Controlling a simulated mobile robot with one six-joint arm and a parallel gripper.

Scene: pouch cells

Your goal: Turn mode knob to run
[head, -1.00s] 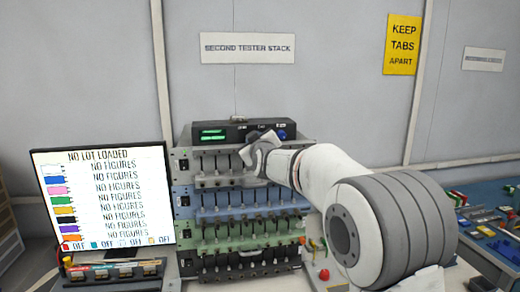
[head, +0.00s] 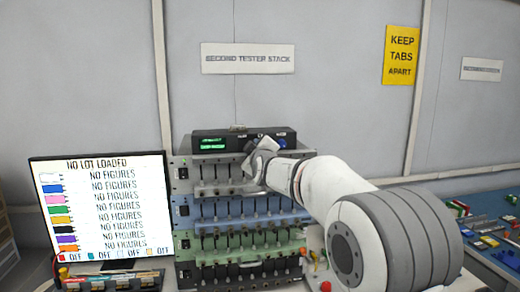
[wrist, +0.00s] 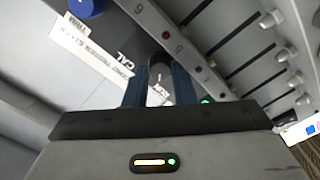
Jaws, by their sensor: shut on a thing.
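The black control unit (head: 225,143) with a lit green display sits on top of the tester stack. My gripper (head: 262,150) is at its front, left of a blue knob (head: 283,142). In the wrist view, my gripper (wrist: 160,88) is shut on a dark round knob (wrist: 160,64), with one blue finger on each side. I take it to be the mode knob. Small labels, one seeming to read CAL, stand around it. The knob's pointer is hidden, so I cannot tell its setting. The blue knob also shows in the wrist view (wrist: 85,7), apart from my fingers.
Tester rows in grey, blue (head: 225,210) and green lie below the control unit, with several protruding clips. A monitor (head: 103,205) reading NO LOT LOADED stands at left. A blue bench (head: 490,240) with small parts is at right.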

